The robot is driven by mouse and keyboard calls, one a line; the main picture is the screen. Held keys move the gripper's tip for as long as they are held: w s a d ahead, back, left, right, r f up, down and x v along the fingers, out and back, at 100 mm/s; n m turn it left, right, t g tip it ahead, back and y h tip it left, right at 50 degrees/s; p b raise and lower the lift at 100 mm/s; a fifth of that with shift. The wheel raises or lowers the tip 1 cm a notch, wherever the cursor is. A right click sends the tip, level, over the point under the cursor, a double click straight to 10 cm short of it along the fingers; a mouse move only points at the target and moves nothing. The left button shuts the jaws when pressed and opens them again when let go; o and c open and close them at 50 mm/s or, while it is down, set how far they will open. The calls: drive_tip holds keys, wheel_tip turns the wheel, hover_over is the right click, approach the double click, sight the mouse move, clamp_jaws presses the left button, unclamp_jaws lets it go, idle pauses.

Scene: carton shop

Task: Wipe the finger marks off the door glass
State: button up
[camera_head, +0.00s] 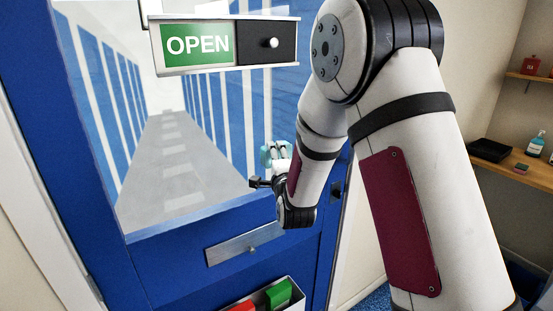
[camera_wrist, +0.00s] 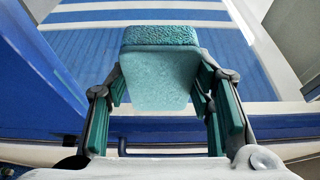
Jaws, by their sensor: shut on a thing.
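The door glass (camera_head: 165,140) is the tall pane in the blue door, with a striped corridor showing through it. I cannot make out finger marks on it. My gripper (camera_head: 279,153) is at the lower right part of the pane, partly hidden behind my own arm links. In the wrist view my gripper (camera_wrist: 160,88) is shut on a teal sponge (camera_wrist: 160,72), held between its two green-padded fingers. The sponge's textured far end points toward the glass. I cannot tell whether it touches the pane.
An OPEN sign (camera_head: 198,46) with a slider hangs across the top of the pane. A letter plate (camera_head: 230,248) and a box (camera_head: 290,298) with red and green things are lower on the door. A wooden shelf (camera_head: 515,170) at right holds a black tray (camera_head: 489,150) and a bottle (camera_head: 535,146).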

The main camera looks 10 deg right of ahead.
drive_tip(key=shift+w+a+b, duration=0.15)
drive_tip(key=shift+w+b, duration=0.1)
drive_tip(key=shift+w, duration=0.25)
drive_tip(key=shift+w+a+b, duration=0.15)
drive_tip(key=shift+w+b, duration=0.05)
drive_tip(key=shift+w, duration=0.3)
idle(0.4)
drive_tip(key=shift+w+d, duration=0.3)
drive_tip(key=shift+d, duration=0.65)
drive_tip(key=shift+w+d, duration=0.25)
drive_tip(key=shift+d, duration=0.7)
drive_tip(key=shift+w+b, duration=0.1)
drive_tip(key=shift+b, duration=0.2)
drive_tip(key=shift+a, duration=0.1)
drive_tip(key=shift+s+a+p, duration=0.15)
drive_tip(key=shift+s+a, duration=0.05)
drive_tip(key=shift+a, duration=0.45)
drive_tip(key=shift+s+a+p, duration=0.1)
drive_tip(key=shift+s+a, duration=0.15)
drive_tip(key=shift+a, duration=0.4)
drive_tip(key=shift+s+a+p, duration=0.15)
drive_tip(key=shift+s+a, duration=0.05)
drive_tip(key=shift+a, duration=0.45)
